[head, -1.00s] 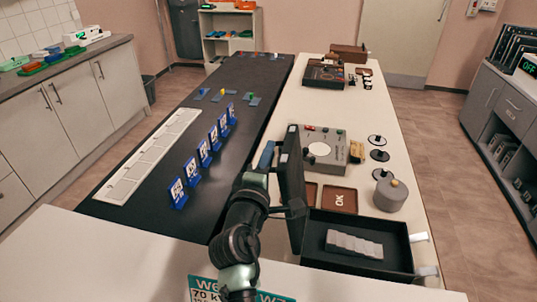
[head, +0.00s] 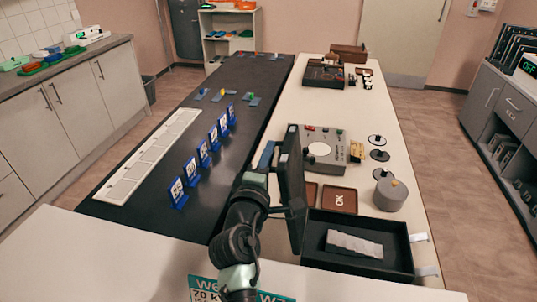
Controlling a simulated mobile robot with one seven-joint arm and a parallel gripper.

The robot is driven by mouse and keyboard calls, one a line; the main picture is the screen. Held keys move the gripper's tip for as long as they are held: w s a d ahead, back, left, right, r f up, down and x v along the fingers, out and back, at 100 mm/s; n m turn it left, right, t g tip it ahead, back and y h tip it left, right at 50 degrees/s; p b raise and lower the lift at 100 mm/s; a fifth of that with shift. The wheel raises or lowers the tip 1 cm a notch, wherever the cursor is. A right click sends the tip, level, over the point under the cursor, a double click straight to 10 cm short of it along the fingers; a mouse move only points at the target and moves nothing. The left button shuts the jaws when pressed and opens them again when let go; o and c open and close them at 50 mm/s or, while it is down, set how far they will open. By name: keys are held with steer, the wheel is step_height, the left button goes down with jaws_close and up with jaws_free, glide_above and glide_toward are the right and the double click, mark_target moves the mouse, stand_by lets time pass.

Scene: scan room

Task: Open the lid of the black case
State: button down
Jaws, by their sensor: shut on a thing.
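The black case (head: 400,240) sits at the near end of the white table, with a pale grey wavy insert (head: 354,244) inside. Its lid (head: 292,185) stands up nearly vertical along the left side of the case, seen almost edge-on, so the inside of the case is exposed. My gripper (head: 288,211) is at the left side of the lid, about mid-height, and appears shut on it. The fingertips are dark against the dark lid and partly hidden, so the exact contact does not show.
Brown trays (head: 340,200), a grey round pot (head: 391,194) and a grey device with a white disc (head: 325,150) stand beyond the case. Blue card stands (head: 190,170) line the dark table left of my arm. White tabs (head: 419,237) stick out right of the case.

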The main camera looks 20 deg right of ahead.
mark_target(295, 154)
steer(key=shift+f, duration=0.2)
steer(key=s+d+p, duration=0.1)
steer(key=s+d+r+m+p, duration=0.1)
steer(key=s+d+m, duration=0.1)
steer(key=d, duration=0.1)
steer(key=shift+r+p, duration=0.3)
steer(key=shift+p, duration=0.1)
steer(key=shift+d+m, duration=0.25)
steer(key=shift+m, duration=0.05)
